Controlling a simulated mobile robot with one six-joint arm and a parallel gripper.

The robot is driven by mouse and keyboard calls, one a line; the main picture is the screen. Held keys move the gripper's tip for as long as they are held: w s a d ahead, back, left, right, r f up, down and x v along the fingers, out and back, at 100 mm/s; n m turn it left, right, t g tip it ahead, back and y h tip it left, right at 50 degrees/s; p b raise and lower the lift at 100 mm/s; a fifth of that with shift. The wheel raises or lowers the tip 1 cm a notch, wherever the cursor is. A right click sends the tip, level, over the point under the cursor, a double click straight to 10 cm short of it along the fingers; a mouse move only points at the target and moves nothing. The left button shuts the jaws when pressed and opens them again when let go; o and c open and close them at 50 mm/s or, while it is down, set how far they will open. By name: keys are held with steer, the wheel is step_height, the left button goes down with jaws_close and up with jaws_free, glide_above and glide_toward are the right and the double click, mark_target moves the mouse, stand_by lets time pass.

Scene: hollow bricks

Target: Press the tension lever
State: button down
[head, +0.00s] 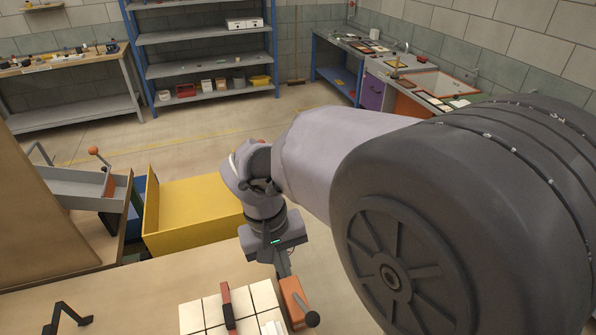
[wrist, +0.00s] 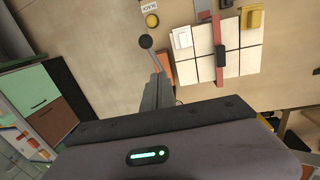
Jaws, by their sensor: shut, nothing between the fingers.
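A lever with a black ball knob (head: 313,318) stands on an orange block (head: 293,298) at the front of the bench. In the wrist view the knob (wrist: 145,42) sits just beyond the fingers, with the orange block (wrist: 166,66) beside it. My gripper (head: 287,274) points down just above and behind the orange block in the head view. In the wrist view its grey fingers (wrist: 153,92) are together and hold nothing. I cannot tell whether the fingers touch the lever. A second lever with an orange knob (head: 93,151) stands by the grey chute.
White blocks (head: 262,297) lie beside the orange block, crossed by a red strap (head: 226,293) with a dark buckle (wrist: 221,56). A yellow bin (head: 190,210) stands behind the bench. A black bracket (head: 62,312) is at front left.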

steer(key=shift+w+a+f, duration=0.2)
steer(key=shift+a+f, duration=0.1)
steer(key=shift+f, duration=0.05)
steer(key=s+d+f+b, duration=0.2)
steer(key=d+f+b, duration=0.1)
steer(key=f, duration=0.9)
steer(key=shift+s+d, duration=0.15)
steer(key=shift+d, duration=0.45)
